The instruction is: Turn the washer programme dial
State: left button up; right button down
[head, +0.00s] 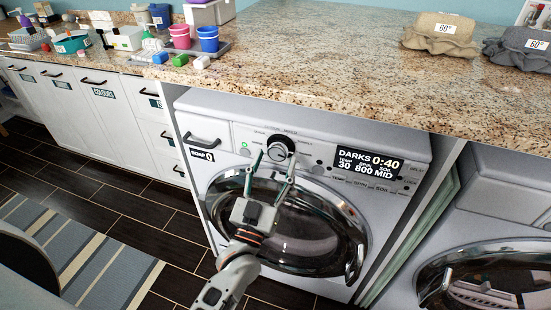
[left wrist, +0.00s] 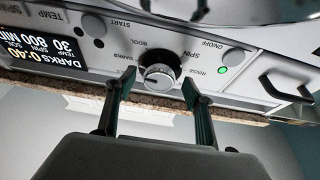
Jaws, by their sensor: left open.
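The washer (head: 225,110) stands under the granite counter with its round door closed. Its programme dial (head: 281,148) is a dark and silver knob on the top panel; it also shows in the left wrist view (left wrist: 160,78). The display (head: 368,165) reads DARKS 0:40, 30, 800, MID. My left gripper (head: 272,165) is open in front of the panel, its fingertips to either side of the dial. In the left wrist view its two fingers (left wrist: 158,88) flank the dial, with a visible gap on each side. My right gripper is not in view.
A green light (left wrist: 222,70) glows on the panel near the drawer handle. A second machine (head: 490,240) stands at the right. A striped rug (head: 75,250) lies at left.

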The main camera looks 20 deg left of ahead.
pick_arm(q)
jog(key=shift+w+r, duration=0.25)
jog(key=shift+w, duration=0.3)
jog(key=c, duration=1.1)
